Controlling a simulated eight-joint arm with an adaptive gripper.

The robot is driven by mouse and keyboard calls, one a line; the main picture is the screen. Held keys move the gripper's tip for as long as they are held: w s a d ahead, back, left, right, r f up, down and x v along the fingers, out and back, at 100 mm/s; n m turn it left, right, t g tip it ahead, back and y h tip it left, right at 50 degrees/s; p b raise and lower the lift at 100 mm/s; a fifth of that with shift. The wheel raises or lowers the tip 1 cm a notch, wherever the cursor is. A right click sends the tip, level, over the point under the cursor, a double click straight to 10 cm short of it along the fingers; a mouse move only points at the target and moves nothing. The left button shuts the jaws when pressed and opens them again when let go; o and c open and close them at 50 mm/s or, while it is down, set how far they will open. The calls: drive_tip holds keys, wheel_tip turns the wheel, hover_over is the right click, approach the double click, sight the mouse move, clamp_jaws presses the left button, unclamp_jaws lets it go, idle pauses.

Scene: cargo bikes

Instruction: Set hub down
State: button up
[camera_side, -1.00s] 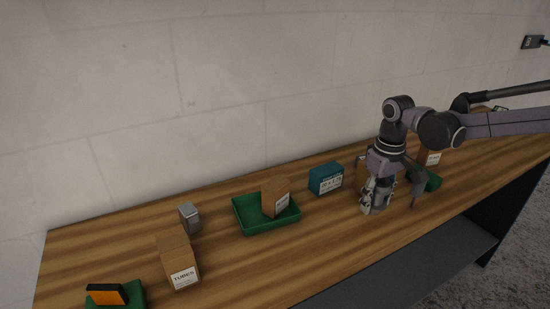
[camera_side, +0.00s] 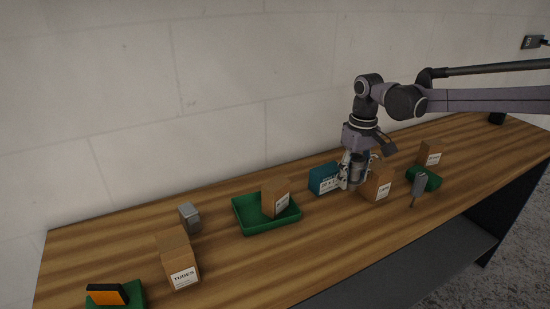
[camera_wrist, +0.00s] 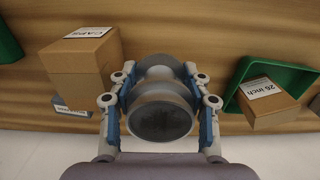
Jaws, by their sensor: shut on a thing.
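The hub (camera_wrist: 162,104) is a grey metal cylinder with flanges and a dark round end. My gripper (camera_wrist: 160,92) is shut on it, with a blue-padded finger on each side in the wrist view. In the side view my gripper (camera_side: 354,172) points down between the teal box (camera_side: 322,180) and the brown CAPS box (camera_side: 377,184). The hub (camera_side: 357,166) is partly hidden by the fingers there. The gap between the hub and the wooden bench (camera_side: 330,222) is hard to judge.
A green tray (camera_side: 249,226) holding a brown box (camera_side: 270,199) stands to the left. Further left are a TUBES box (camera_side: 176,260) and a small grey block (camera_side: 189,217). The front bench middle is clear.

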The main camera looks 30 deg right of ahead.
drive_tip(key=shift+f, duration=2.8)
drive_tip(key=shift+f, duration=0.1)
drive_tip(key=o, duration=1.3)
drive_tip(key=shift+o, duration=0.2)
